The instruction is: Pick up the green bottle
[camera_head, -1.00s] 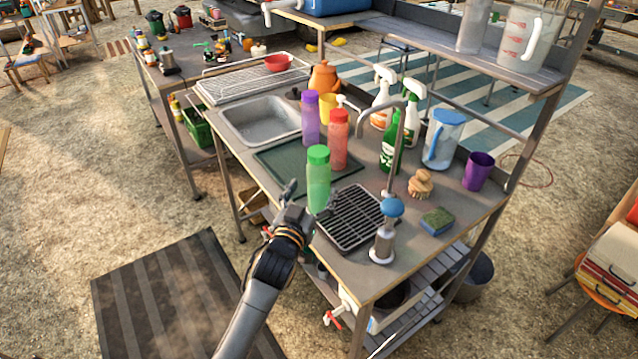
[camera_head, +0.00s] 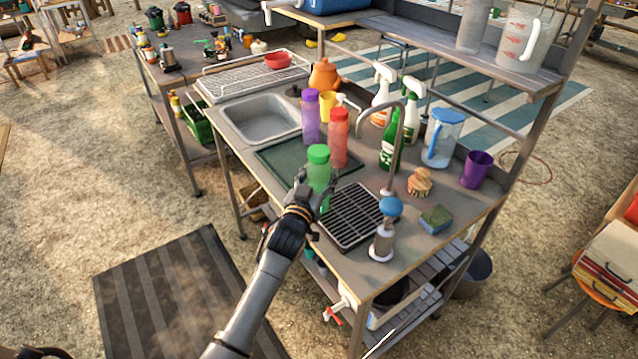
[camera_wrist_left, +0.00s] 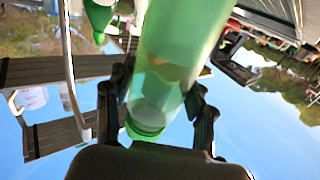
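The green bottle (camera_head: 319,172) is translucent with a bright green cap and stands upright at the front edge of the worktop, beside a black drying grid. My left gripper (camera_head: 315,188) is at the bottle, with one finger on each side of it. In the left wrist view the picture is upside down; the green bottle (camera_wrist_left: 170,75) fills the space between the two fingers of my left gripper (camera_wrist_left: 160,95). The fingers look spread, with narrow gaps beside the bottle; firm contact is not visible. My right gripper is out of view.
A red bottle (camera_head: 339,138) and a purple bottle (camera_head: 310,118) stand just behind. The sink (camera_head: 262,117) is at the back left.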

